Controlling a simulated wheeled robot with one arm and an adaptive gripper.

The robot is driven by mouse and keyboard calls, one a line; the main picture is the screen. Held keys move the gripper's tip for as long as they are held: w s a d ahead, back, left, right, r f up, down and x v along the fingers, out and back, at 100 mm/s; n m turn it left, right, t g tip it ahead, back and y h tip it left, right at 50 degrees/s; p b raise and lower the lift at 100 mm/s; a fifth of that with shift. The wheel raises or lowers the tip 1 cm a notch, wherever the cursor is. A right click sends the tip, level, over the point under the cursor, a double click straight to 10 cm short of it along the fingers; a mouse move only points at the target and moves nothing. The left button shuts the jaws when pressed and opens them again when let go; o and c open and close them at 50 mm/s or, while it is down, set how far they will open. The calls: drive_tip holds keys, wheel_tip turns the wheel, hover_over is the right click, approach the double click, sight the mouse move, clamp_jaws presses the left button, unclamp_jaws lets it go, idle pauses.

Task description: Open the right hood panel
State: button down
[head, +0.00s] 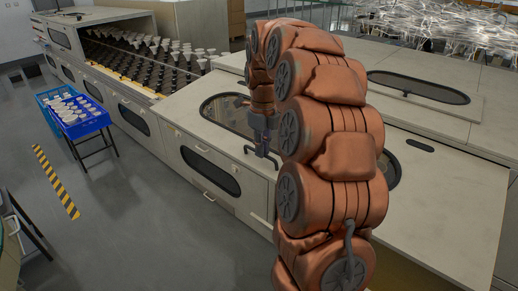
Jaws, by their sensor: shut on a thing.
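A pale hood panel (187,106) with a dark oval window lies on top of the long machine, left of and partly behind my copper-coloured arm. It looks closed. My gripper (262,153) is at the panel's near side and is shut on a dark bar handle (250,149). The arm hides the panel's right part, so I cannot see its right edge.
Left of the panel, an open machine section (140,60) shows rows of bulbs. Blue crates (70,132) stand on a stand at the left. Another windowed cover (418,87) lies at the back right. Grey floor in front is clear.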

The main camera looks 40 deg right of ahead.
sight(263, 162)
idle(0.4)
wheel_tip(263, 162, down, 4)
drive_tip(key=h+b, duration=0.1)
drive_tip(key=b, duration=0.4)
drive_tip(key=shift+r, duration=0.15)
drive_tip(key=shift+d+f+h+b, duration=0.2)
drive_tip(key=shift+f+h+b, duration=0.2)
drive_tip(key=shift+f+b, duration=0.9)
drive_tip(key=shift+r, duration=0.2)
drive_tip(key=c, duration=1.2)
unclamp_jaws()
